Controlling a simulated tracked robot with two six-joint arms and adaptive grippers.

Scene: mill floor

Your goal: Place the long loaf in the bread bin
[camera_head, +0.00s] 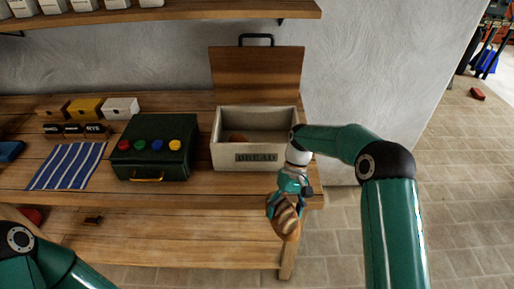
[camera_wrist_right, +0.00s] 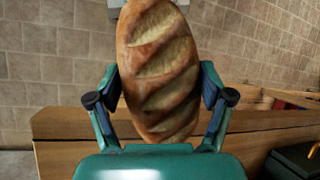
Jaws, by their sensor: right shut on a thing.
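The long loaf (camera_head: 284,217), brown with pale slashes, is in my right gripper (camera_head: 288,196), in front of the bench's front edge and below the bin. In the right wrist view the loaf (camera_wrist_right: 160,70) fills the middle, with the fingers of my right gripper (camera_wrist_right: 160,95) shut on its two sides. The bread bin (camera_head: 255,157), a cream box marked BREAD, stands on the bench with its wooden lid (camera_head: 257,78) raised behind it. A brown rounded thing shows inside the bin at its left. My left arm shows at the lower left, but its gripper is out of view.
A dark green case (camera_head: 150,165) with coloured knobs stands left of the bin on the wooden bench (camera_head: 200,190). A blue striped cloth (camera_head: 67,166) and several small boxes (camera_head: 87,108) lie farther left. A shelf (camera_head: 160,16) hangs above. Open tiled floor lies to the right.

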